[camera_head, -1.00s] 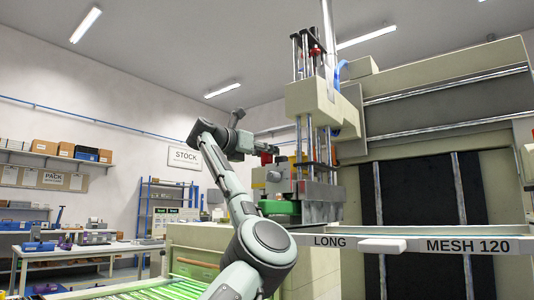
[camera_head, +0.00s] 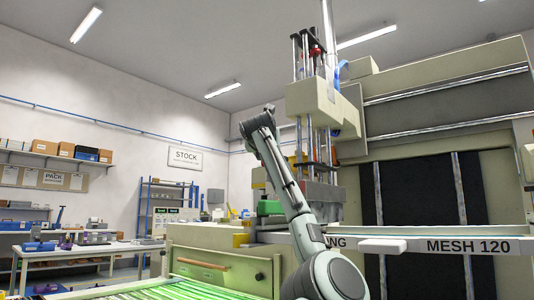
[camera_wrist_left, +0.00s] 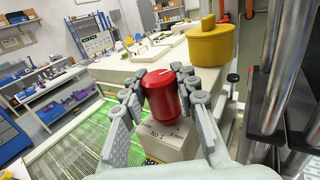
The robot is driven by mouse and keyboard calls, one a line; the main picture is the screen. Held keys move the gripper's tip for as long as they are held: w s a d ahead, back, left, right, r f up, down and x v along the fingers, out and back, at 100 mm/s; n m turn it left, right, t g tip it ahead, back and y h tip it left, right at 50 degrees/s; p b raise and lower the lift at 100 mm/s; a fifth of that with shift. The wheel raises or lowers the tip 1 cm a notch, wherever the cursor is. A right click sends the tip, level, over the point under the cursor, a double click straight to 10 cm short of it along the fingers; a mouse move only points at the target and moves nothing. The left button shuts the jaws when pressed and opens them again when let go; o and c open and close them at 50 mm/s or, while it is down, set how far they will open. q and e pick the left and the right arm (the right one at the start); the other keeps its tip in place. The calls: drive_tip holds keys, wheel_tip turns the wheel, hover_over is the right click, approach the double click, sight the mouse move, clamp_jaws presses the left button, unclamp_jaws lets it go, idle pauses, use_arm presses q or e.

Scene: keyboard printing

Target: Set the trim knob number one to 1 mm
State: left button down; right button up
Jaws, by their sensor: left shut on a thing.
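The red knob (camera_wrist_left: 162,97) stands upright on a pale block (camera_wrist_left: 170,140) marked "No 1" in the left wrist view. A short white line shows on its top. My left gripper (camera_wrist_left: 163,90) is shut on the knob, with fingers on its left and right sides. A scale to the right of the "No 1" mark is too small to read. In the head view my left arm (camera_head: 283,180) reaches up in front of the machine, and its gripper and the knob are hidden. My right gripper is not in view.
A yellow round part (camera_wrist_left: 210,44) sits on the machine top beyond the knob. Dark and shiny vertical rods (camera_wrist_left: 275,75) stand close on the right. The screen frame marked "MESH 120" (camera_head: 430,245) lies at the right. A green-lit bed (camera_wrist_left: 75,145) is below left.

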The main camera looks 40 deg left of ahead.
use_arm(q)
drive_tip(key=shift+r, duration=0.1)
idle(0.4)
drive_tip(key=c, duration=1.1)
unclamp_jaws()
drive_tip(key=v, duration=1.2)
drive_tip(key=shift+c, duration=0.2)
